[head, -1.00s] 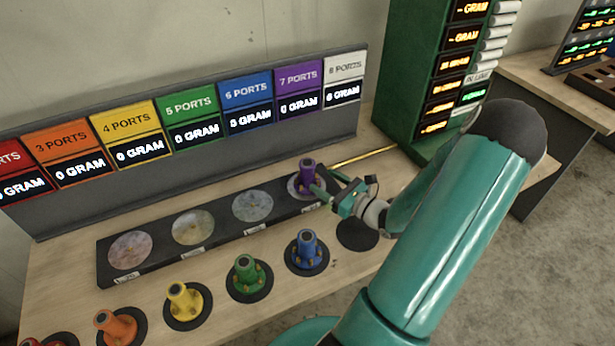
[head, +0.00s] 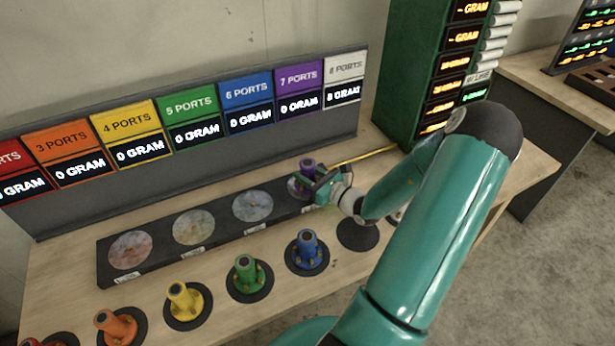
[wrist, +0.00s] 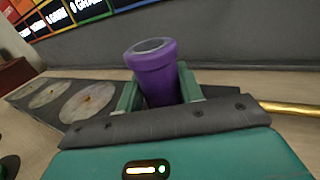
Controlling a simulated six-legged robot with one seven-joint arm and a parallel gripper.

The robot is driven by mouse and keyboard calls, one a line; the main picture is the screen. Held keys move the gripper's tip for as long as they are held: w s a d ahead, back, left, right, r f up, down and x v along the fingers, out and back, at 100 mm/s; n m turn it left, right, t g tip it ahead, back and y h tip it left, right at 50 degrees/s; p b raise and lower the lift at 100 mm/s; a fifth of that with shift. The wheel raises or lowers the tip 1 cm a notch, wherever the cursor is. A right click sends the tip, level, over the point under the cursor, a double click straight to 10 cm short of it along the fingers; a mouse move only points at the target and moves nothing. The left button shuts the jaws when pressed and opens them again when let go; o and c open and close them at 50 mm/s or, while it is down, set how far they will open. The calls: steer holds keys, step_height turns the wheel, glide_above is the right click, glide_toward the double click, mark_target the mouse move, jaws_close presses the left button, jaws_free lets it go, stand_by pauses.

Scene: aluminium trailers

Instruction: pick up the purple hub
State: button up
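The purple hub (head: 307,165) stands upright on the right-end disc of the dark strip, under the purple "7 PORTS" sign. In the wrist view the purple hub (wrist: 156,75) rises between the two green fingers of my gripper (wrist: 160,90). A finger lies close along each side of it. Its base is hidden behind the gripper's dark front edge. In the head view my gripper (head: 318,184) is right at the hub, reaching in from the right. I cannot tell whether the fingers press on the hub or stand just clear of it.
The blue hub (head: 307,250), green hub (head: 246,274), yellow hub (head: 183,300) and orange hub (head: 116,327) stand on black pads in front. A sign panel (head: 210,165) runs behind. A brass rod (head: 368,156) lies behind the gripper. The green cabinet (head: 408,80) stands at the back right.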

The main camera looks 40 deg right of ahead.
jaws_close()
steer(key=shift+r, duration=0.1)
